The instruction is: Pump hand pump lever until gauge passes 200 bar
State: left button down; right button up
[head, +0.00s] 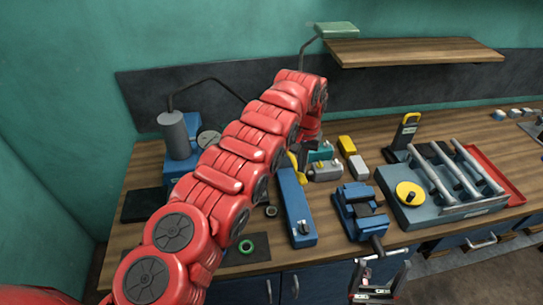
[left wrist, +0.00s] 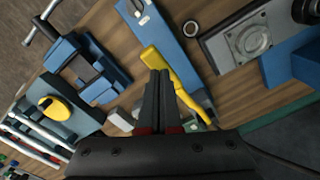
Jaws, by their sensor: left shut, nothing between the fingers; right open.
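A long blue body (head: 297,207), which looks like the hand pump, lies on the workbench. A yellow lever (left wrist: 172,80) runs beside its end, and part of it shows in the head view (head: 293,160). My left gripper (left wrist: 160,72) is shut and empty, its fingertips over the yellow lever; I cannot tell whether they touch it. My right gripper (head: 380,275) is open and empty at the bench front.
A blue vise (head: 358,208) stands right of the blue body. A grey tray with bars (head: 450,205) and a yellow disc (head: 409,193) is further right. A grey cylinder (head: 173,132) stands at the back left. A wooden shelf (head: 415,52) hangs above.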

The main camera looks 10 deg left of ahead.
dwell(0.5)
pick_arm(q)
jog(key=f+b, duration=0.6)
jog(key=f, duration=0.5)
jog(key=shift+s, duration=0.2)
jog(key=r, duration=0.2)
jog(key=r+p, duration=0.1)
jog(key=r, duration=0.5)
jog(key=shift+w+r, duration=0.1)
jog(key=shift+w, duration=0.2)
jog(key=shift+r, duration=0.3)
jog(key=shift+s, duration=0.1)
